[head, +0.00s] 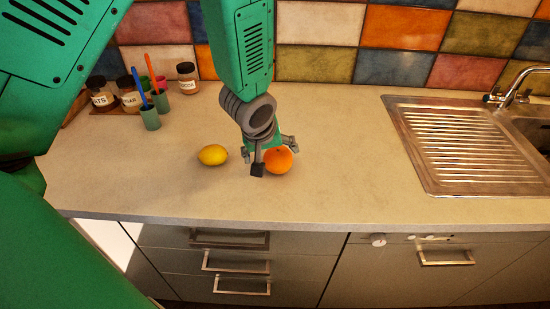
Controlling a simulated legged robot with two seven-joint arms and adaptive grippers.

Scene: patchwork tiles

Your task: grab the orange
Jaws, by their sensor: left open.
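The orange (278,161) sits on the pale countertop (340,180) near the middle of the head view. My left gripper (264,160) is open and points down right at the orange, overlapping its left side in the picture. One dark fingertip shows in front and to the left of the orange, another finger part behind and to its right. I cannot tell whether the fingers touch it. My right gripper is not in view.
A lemon (213,155) lies just left of the gripper. Labelled jars (187,77) and small green cups with brushes (150,116) stand at the back left. A metal sink drainer (460,145) is at the right. The counter between orange and drainer is clear.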

